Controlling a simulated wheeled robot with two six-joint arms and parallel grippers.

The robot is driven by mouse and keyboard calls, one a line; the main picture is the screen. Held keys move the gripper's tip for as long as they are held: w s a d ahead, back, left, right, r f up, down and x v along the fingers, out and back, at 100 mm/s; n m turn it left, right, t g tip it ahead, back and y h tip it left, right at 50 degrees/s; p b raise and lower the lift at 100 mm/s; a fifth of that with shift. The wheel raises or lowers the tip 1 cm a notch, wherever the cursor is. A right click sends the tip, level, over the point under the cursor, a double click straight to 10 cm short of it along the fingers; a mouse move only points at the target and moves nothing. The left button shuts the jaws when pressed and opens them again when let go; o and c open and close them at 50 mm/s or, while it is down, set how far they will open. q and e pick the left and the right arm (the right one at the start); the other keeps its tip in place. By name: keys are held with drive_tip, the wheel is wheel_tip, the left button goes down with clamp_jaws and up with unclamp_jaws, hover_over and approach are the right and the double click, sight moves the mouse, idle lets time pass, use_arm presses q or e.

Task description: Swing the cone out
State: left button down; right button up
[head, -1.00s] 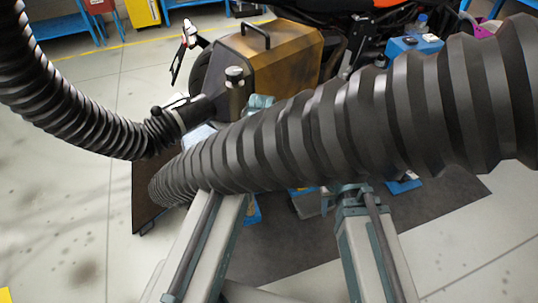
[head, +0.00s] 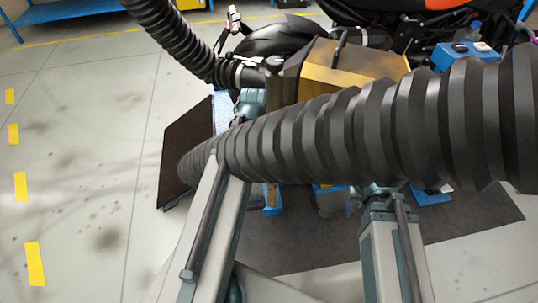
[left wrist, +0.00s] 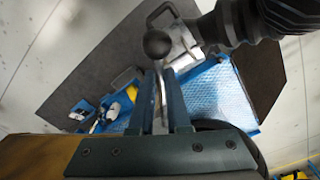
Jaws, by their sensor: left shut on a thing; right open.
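The cone (head: 243,75) is the dark nozzle at the end of a black ribbed hose (head: 180,40) that comes down from the upper left. It also shows at the top right of the left wrist view (left wrist: 235,22). My left gripper (head: 250,103) is just below it, partly behind a thick hose. In the left wrist view its fingers (left wrist: 166,85) are shut on a thin metal handle below a black ball knob (left wrist: 156,43). How the handle joins the cone is unclear. My right gripper (head: 364,196) is open, partly hidden under the thick hose.
A thick ribbed hose (head: 340,135) crosses the foreground above both my forearms. A brown-gold box (head: 345,72) and a motorcycle (head: 405,22) stand behind it. A dark board (head: 183,150) lies at left. Clear floor with yellow marks (head: 20,186) is further left.

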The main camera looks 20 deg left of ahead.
use_arm(q)
drive_tip(key=shift+w+a+m, duration=0.15)
drive_tip(key=shift+a+m, duration=0.75)
drive_tip(key=shift+a, duration=0.2)
drive_tip(key=shift+w+a+m, duration=0.1)
drive_tip(key=shift+a+m, duration=0.8)
drive_tip(key=shift+a, duration=0.2)
drive_tip(key=c, duration=0.9)
unclamp_jaws()
wheel_tip(320, 180, up, 14)
drive_tip(key=p, duration=1.3)
drive_tip(key=shift+a+p, duration=0.15)
drive_tip(key=shift+p, duration=0.25)
drive_tip(key=shift+w+f, duration=0.1)
